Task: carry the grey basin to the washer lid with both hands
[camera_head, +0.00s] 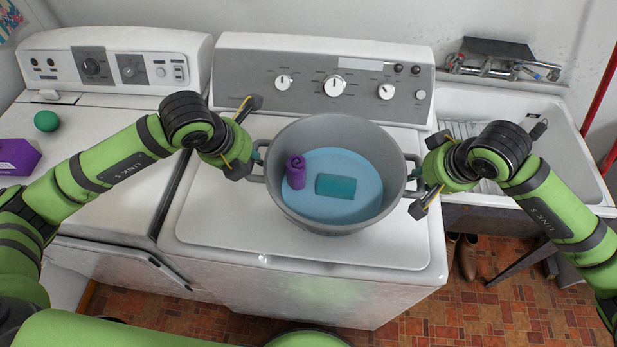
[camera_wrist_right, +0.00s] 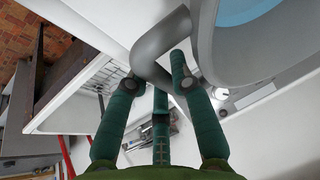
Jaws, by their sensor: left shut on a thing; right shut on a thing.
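The grey basin (camera_head: 312,222) is upright over the white washer lid (camera_head: 225,215), near its middle. I cannot tell whether its bottom touches the lid. Inside are a light blue bottom, a purple rolled item (camera_head: 296,172) and a teal roll (camera_head: 336,186). My left gripper (camera_head: 258,164) is shut on the basin's left handle. My right gripper (camera_head: 415,176) is shut on the right handle; the right wrist view shows the grey handle (camera_wrist_right: 158,42) between its green fingers (camera_wrist_right: 185,75).
The washer's control panel (camera_head: 310,84) rises behind the basin. A second machine at left carries a green ball (camera_head: 47,121) and a purple box (camera_head: 17,157). A white sink (camera_head: 570,140) with a tap stands at right. The lid's front left is bare.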

